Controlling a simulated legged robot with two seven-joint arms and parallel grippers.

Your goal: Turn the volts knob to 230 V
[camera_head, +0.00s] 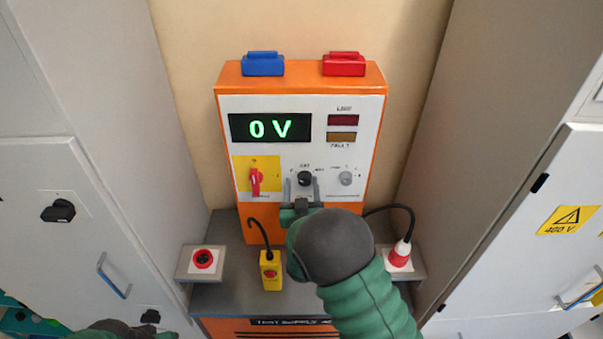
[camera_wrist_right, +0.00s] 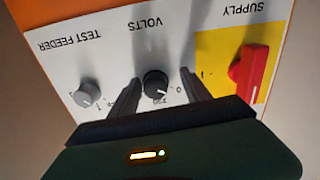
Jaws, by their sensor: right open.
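The black volts knob (camera_head: 305,178) sits in the middle of the white panel on the orange test supply. It also shows in the right wrist view (camera_wrist_right: 156,83), upside down, its pale mark toward the 0. The display (camera_head: 270,128) reads 0 V in green. My right gripper (camera_head: 302,184) is open, with one finger on each side of the knob. Gaps show between fingers and knob in the right wrist view; I cannot tell whether the fingertips touch the panel.
The red supply switch (camera_head: 256,181) on a yellow plate is left of the knob. The grey test feeder knob (camera_head: 346,178) is to the right. A yellow box (camera_head: 270,272) and a red plug (camera_head: 400,254) stand below. Grey cabinets flank both sides.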

